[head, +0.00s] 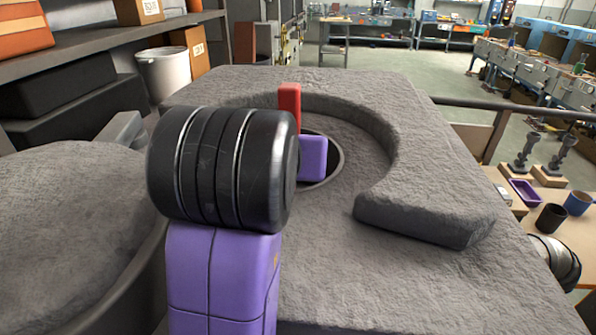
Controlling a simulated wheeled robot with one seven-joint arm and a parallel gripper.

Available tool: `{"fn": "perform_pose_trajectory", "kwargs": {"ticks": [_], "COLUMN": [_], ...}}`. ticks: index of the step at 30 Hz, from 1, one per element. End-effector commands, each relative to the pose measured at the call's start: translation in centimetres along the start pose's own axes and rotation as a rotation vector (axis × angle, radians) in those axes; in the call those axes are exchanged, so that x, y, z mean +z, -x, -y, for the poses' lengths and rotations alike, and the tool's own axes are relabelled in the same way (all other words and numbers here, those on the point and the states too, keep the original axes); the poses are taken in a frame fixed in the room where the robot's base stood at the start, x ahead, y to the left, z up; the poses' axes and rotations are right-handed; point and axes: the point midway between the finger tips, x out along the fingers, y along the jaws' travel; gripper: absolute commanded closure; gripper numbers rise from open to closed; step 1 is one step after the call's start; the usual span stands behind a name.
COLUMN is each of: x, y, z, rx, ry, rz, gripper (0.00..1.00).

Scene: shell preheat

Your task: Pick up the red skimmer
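A red upright bar (289,103), which looks like part of the red skimmer, stands behind my black arm joint, near a round dark opening in the grey stone-like top. Its lower part is hidden by my arm. A small purple block (312,157), apparently part of my arm's far end, shows over the opening, just right of and below the red bar. My gripper's fingertips are not visible, so I cannot tell whether they touch the red skimmer or are open or shut.
The rough grey top (450,200) has a raised curved wall (385,140) around the opening. A rounded grey mass (70,230) stands at left. A white bucket (163,75) and boxes sit on shelves at upper left. A table at right holds cups and a purple tray (524,193).

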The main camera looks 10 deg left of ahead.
Motion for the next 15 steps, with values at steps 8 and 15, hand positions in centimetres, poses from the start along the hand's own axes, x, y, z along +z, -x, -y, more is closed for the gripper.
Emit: {"fn": "perform_pose_trajectory", "kwargs": {"ticks": [8,15], "x": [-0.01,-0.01], "y": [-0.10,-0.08], "z": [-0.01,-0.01], "rx": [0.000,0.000], "ry": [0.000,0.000], "rz": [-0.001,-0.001], "gripper": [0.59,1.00]}}
